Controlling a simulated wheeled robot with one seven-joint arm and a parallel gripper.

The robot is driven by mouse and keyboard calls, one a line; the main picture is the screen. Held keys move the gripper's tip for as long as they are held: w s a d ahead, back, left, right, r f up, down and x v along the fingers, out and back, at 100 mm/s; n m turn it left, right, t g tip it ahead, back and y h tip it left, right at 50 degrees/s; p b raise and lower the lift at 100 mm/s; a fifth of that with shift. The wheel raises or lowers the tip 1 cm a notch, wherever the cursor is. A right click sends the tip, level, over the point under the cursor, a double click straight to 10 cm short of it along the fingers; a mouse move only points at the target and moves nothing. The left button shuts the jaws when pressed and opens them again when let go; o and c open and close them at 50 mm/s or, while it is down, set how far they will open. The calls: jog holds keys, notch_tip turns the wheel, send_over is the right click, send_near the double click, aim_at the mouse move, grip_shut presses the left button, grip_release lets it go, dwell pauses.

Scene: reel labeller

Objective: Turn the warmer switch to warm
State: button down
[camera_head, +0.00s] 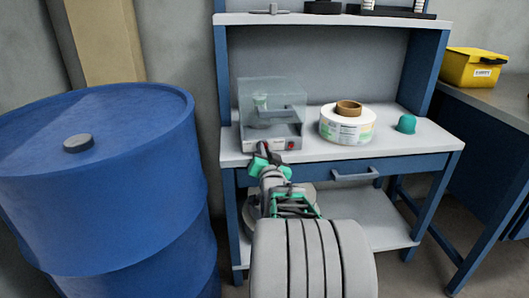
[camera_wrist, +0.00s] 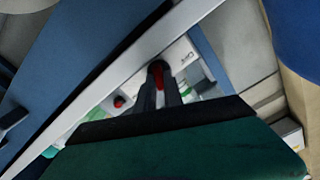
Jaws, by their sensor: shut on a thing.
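The warmer (camera_head: 271,132) is a grey box under a clear cover, standing at the left of the bench top. A small pale green item stands under the cover. My gripper (camera_head: 263,150) is at the left part of the warmer's front. In the wrist view my gripper (camera_wrist: 158,90) is shut on the warmer switch (camera_wrist: 155,68), a dark knob with a red mark. The fingers hide part of the knob, so I cannot read its setting. A round red button or lamp (camera_head: 291,145) sits to its right on the front; it also shows in the wrist view (camera_wrist: 119,102).
A white reel (camera_head: 346,128) with a brown core on top and a teal dome (camera_head: 406,124) stand to the right on the bench. A large blue drum (camera_head: 100,200) stands close on the left. A drawer handle (camera_head: 355,174) projects from the bench front. A yellow case (camera_head: 472,68) is far right.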

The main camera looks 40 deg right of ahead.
jog(key=shift+m, duration=0.9)
jog(key=c, duration=1.5)
grip_release()
jog(key=shift+o, duration=0.2)
jog(key=shift+s, duration=0.1)
jog(key=p+v, duration=0.2)
jog(key=v, duration=0.5)
jog(key=shift+s+a, duration=0.25)
jog(key=shift+s, duration=0.05)
